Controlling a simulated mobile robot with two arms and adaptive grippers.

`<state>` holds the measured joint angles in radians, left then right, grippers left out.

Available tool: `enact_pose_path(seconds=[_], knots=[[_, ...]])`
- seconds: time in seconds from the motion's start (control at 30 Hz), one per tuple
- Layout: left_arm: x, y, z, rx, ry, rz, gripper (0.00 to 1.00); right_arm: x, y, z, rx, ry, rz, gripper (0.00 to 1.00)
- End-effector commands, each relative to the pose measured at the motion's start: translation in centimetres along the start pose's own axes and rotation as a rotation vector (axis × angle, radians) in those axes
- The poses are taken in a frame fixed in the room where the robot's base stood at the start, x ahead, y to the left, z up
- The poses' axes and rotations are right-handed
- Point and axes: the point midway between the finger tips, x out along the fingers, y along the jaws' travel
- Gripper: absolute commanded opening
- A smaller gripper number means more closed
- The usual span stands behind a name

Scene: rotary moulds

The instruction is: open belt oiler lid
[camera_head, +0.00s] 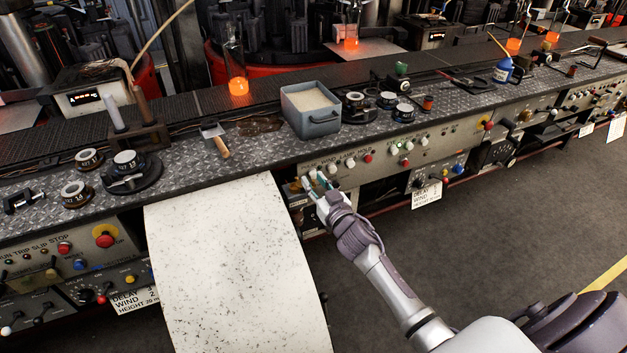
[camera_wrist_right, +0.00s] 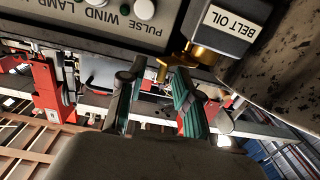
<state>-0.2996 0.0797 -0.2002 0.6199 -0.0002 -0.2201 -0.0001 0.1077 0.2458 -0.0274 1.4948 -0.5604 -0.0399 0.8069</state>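The belt oiler (camera_wrist_right: 228,30) is a dark box with a white "BELT OIL" label, at the top right of the right wrist view, where the picture is upside down. A brass fitting (camera_wrist_right: 197,55) with a small brass lever sits at its edge. My right gripper (camera_wrist_right: 158,97) is open, with its teal-padded fingers apart and nothing held between them. The brass lever's end lies close to the gap between the fingers; contact cannot be told. In the head view my right gripper (camera_head: 314,187) is at the control panel front, partly hiding the oiler. My left gripper is not in view.
A pale speckled sheet (camera_head: 232,265) hangs over the bench front, left of the right gripper. A control panel (camera_head: 430,147) with knobs extends right. A grey bin (camera_head: 311,118) and round gauges stand on the diamond-plate bench. The floor (camera_head: 500,235) at right is clear.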

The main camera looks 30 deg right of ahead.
Motion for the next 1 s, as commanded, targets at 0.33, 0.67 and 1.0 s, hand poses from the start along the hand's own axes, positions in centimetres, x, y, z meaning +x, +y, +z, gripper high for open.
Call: enact_pose_path(seconds=[0.33,0.67,1.0], knots=[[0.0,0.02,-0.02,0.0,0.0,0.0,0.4,0.99,-0.04,0.01,0.001,0.0,-0.001,0.33],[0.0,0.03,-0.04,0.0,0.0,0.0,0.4,0.97,-0.03,-0.01,0.001,0.0,-0.001,0.0],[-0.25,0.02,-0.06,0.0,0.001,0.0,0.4,1.02,0.13,-0.09,-0.001,0.0,-0.019,0.0]])
